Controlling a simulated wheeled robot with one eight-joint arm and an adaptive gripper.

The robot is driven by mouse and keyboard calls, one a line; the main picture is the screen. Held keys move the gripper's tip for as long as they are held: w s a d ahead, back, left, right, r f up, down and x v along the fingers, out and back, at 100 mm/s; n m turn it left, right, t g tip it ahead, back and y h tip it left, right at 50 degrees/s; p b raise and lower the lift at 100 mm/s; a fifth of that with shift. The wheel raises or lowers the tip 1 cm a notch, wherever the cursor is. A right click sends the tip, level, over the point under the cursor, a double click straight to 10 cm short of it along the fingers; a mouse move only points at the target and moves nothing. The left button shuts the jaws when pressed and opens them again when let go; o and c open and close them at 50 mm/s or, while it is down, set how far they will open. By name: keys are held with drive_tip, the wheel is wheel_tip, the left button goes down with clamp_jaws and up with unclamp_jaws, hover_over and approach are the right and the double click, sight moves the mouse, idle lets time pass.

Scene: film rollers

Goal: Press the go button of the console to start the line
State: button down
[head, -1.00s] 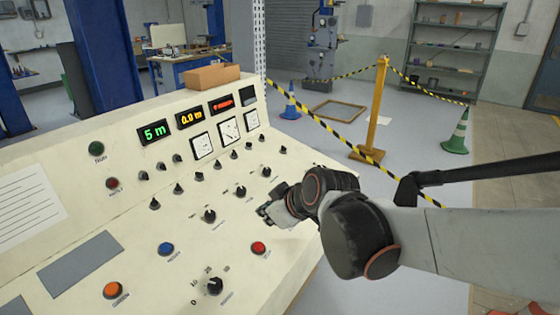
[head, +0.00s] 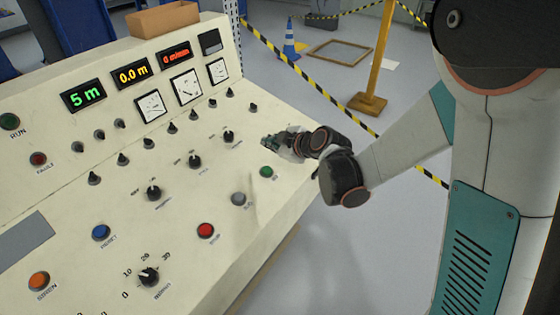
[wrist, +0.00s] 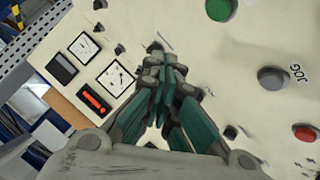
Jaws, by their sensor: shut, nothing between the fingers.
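The cream console (head: 60,205) slopes across the left and middle of the head view. A green button (head: 267,172), its label too small to read surely, sits near the console's right edge; it also shows at the top of the wrist view (wrist: 219,8). My gripper (head: 268,142) is shut and empty, just beyond the green button in the head view. In the wrist view its closed fingers (wrist: 160,55) point at the panel, with the green button off to their upper right. I cannot tell whether the fingertips touch the panel.
A grey JOG button (head: 238,199) and a red button (head: 205,231) line up nearer than the green one. Black knobs (head: 195,161) stand left of my gripper. Displays (head: 133,74) are lit. A striped barrier tape (head: 310,85) runs behind my arm.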

sight(268, 173)
idle(0.4)
drive_tip(key=shift+w+a+f+b, duration=0.25)
drive_tip(key=shift+f+b, duration=0.8)
drive_tip(key=shift+f, duration=0.4)
drive_tip(key=shift+w+a+f+b, duration=0.15)
drive_tip(key=shift+a+f+b, duration=0.15)
drive_tip(key=shift+f+b, duration=0.95)
drive_tip(key=shift+w+a+f+b, duration=0.25)
drive_tip(key=shift+f+b, duration=0.6)
drive_tip(key=shift+f, duration=0.75)
drive_tip(key=shift+f, duration=0.15)
drive_tip(key=shift+a+f+b, duration=0.1)
drive_tip(key=shift+f+b, duration=0.15)
drive_tip(key=shift+b, duration=0.25)
drive_tip(key=shift+f+b, duration=0.35)
drive_tip(key=shift+f, duration=0.1)
drive_tip(key=shift+r+p, duration=0.55)
drive_tip(key=shift+r, duration=0.35)
